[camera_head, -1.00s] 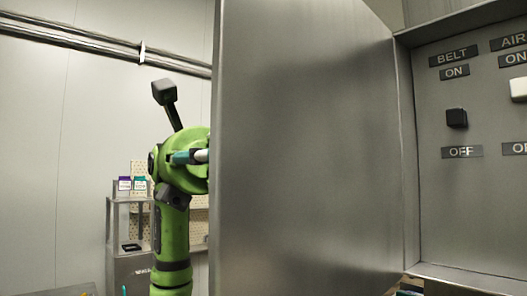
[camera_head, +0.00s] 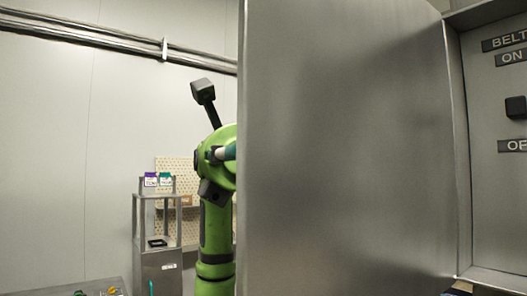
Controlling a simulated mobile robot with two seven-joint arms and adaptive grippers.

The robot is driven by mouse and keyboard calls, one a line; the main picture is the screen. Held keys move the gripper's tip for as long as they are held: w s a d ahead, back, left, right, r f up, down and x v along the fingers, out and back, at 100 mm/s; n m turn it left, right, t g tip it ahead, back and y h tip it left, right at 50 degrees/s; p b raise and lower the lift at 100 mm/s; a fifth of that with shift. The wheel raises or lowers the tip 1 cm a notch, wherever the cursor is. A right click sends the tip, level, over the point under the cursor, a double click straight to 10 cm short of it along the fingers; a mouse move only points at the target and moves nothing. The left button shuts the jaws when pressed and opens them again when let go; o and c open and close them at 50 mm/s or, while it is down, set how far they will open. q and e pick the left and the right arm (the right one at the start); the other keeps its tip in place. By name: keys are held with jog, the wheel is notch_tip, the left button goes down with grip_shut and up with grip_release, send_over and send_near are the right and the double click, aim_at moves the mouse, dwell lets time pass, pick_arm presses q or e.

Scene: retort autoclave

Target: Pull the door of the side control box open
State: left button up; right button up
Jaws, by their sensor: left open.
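The control box door (camera_head: 345,150) is a large flat grey metal panel standing wide open, filling the middle of the view. The box (camera_head: 498,190) is at the right edge, its inside showing a black switch and BELT, ON and OFF labels. My green left arm (camera_head: 216,240) rises behind the door's free left edge. My left gripper (camera_head: 228,153) is open at that edge, mostly hidden by the door. I cannot tell whether it touches the door. My right gripper is not in view.
A grey metal stand (camera_head: 158,235) with small purple and teal boxes stands at the back left, near a perforated panel. Pipes (camera_head: 120,38) run along the wall. A surface with small items (camera_head: 108,291) shows at the lower left. The left floor is out of view.

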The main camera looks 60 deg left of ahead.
pick_arm(q)
jog(key=shift+a, duration=0.1)
jog(key=w+a, duration=0.1)
jog(key=a, duration=1)
jog(key=shift+w+a, duration=0.25)
jog(key=shift+a, duration=0.15)
dwell(0.3)
